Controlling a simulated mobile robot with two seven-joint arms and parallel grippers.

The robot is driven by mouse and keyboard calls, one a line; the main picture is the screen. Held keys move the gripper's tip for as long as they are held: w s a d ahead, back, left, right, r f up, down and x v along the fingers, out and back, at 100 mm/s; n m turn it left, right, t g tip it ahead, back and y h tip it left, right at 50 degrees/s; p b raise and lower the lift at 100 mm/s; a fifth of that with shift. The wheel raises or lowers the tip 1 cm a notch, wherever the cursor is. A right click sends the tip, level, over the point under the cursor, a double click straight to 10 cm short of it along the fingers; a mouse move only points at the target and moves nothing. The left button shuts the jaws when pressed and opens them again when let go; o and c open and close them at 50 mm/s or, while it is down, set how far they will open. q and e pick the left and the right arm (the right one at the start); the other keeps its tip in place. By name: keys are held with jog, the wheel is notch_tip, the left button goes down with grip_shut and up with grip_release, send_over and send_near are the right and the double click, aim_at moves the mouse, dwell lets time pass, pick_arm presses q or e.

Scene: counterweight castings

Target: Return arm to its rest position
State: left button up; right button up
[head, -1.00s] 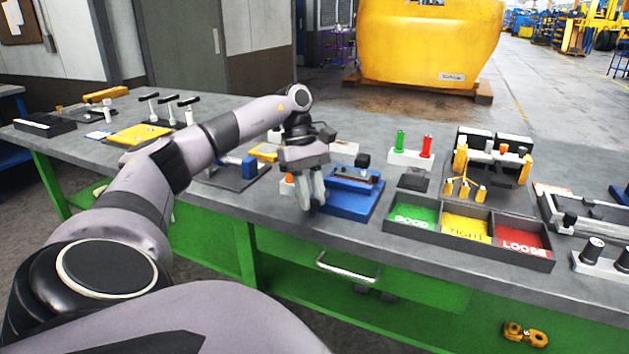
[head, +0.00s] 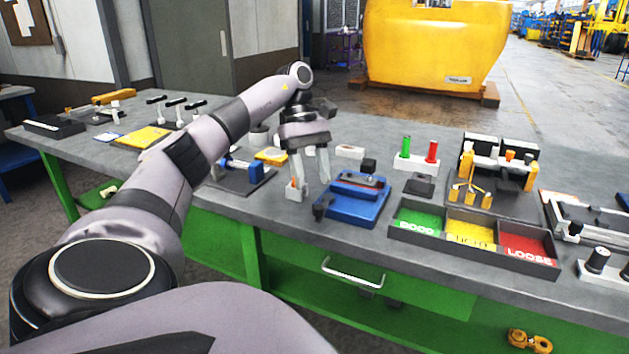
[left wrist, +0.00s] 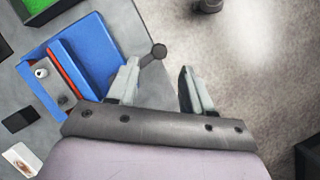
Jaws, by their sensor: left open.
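My left arm reaches in from the left over the bench. My left gripper (head: 311,188) is open, with its fingers pointing down and nothing between them. It hangs just left of the blue fixture (head: 354,206) near the bench's front edge. In the left wrist view the two fingers (left wrist: 160,90) stand apart, with the blue fixture (left wrist: 92,56) to their left and grey floor behind them. A dark round knob (left wrist: 158,51) on a rod lies near the left finger. My right gripper is not in view.
A tray (head: 473,237) with green, yellow and red compartments stands right of the blue fixture. A stand with a green and a red cylinder (head: 416,154) is behind it. Another blue device (head: 240,168) lies left of the gripper. A large yellow casting (head: 435,45) stands beyond the bench.

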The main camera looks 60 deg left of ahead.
pick_arm(q)
jog(key=shift+a+r, duration=0.25)
jog(key=shift+r, duration=0.4)
